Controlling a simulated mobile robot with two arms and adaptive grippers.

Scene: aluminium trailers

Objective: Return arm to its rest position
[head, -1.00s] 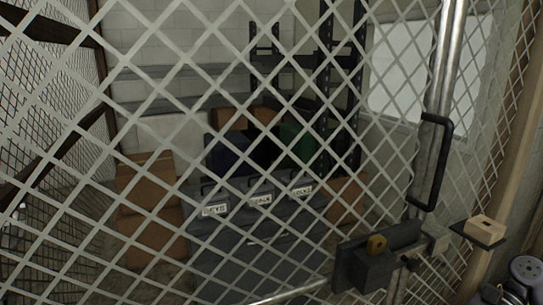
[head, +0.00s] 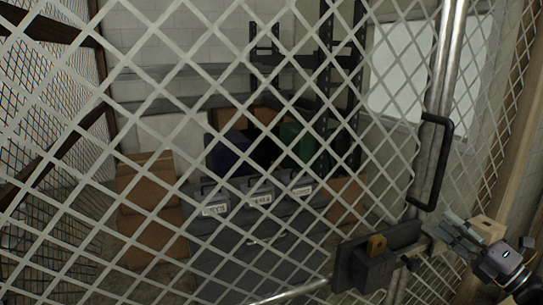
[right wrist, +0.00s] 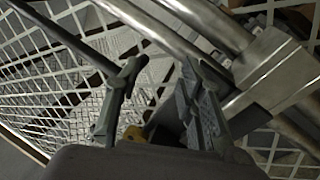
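My right gripper (head: 458,232) is at the lower right of the head view, beside the gate's latch. In the right wrist view its two fingers (right wrist: 155,100) stand apart, with nothing seen held between them. A yellow piece also shows low between the fingers in the right wrist view (right wrist: 133,133). My left gripper is in neither view.
The mesh gate (head: 262,131) fills most of the head view, with a steel post (head: 447,65) and black handle (head: 430,160) at right. Behind the mesh are grey cases (head: 250,235), cardboard boxes (head: 150,215) and shelves.

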